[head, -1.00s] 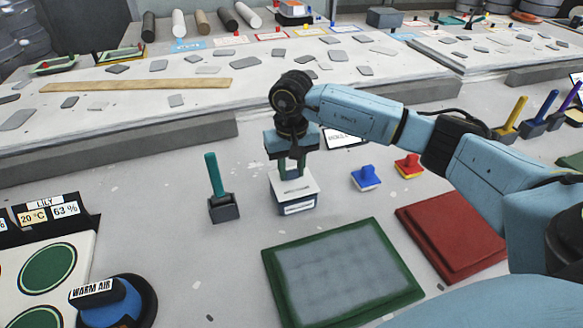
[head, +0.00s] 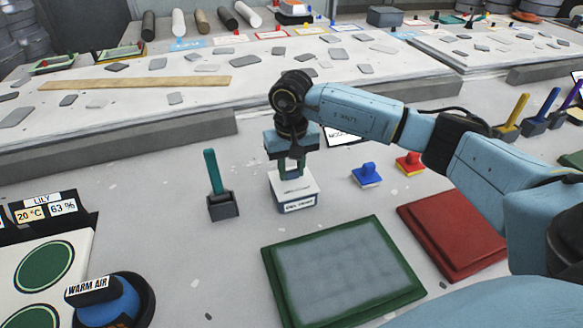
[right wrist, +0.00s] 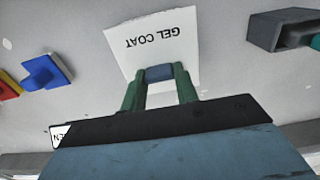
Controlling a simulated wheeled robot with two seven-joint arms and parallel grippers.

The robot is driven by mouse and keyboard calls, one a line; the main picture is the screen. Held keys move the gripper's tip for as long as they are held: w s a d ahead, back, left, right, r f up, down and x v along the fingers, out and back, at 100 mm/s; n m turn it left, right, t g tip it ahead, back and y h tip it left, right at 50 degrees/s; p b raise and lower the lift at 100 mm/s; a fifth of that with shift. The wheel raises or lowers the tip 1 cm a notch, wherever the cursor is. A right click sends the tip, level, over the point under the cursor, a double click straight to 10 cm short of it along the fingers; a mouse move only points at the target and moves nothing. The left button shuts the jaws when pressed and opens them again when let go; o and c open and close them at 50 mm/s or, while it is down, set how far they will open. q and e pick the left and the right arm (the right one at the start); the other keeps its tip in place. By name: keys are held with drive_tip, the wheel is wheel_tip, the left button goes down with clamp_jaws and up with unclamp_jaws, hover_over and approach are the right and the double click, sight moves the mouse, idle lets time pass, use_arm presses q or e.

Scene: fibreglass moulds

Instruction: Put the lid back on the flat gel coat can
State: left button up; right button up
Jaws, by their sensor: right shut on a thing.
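The flat gel coat can (head: 299,207) is a low square box with a white label on its front, standing on the grey table in the middle of the head view. Its white square lid (head: 307,185) lies level over the can's top, with no clear gap visible between them. In the right wrist view the lid (right wrist: 160,45) shows the words GEL COAT upside down. My right gripper (head: 292,172) points straight down and is shut on the lid's dark blue knob (right wrist: 160,73). The fingers hide part of the lid. My left gripper is not in view.
A dark holder with a teal handle (head: 222,205) stands close left of the can. A blue knobbed piece (head: 367,177) and a red-and-yellow one (head: 409,163) are to its right. A green-framed panel (head: 268,262) and a red slab (head: 455,235) lie in front.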

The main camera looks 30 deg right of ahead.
drive_tip(key=o, duration=1.5)
drive_tip(key=shift+r+p, duration=0.75)
drive_tip(key=shift+r, duration=0.5)
drive_tip(key=shift+r+p, duration=0.75)
drive_tip(key=shift+r, duration=0.5)
drive_tip(key=shift+r+p, duration=0.3)
drive_tip(key=shift+r, duration=0.25)
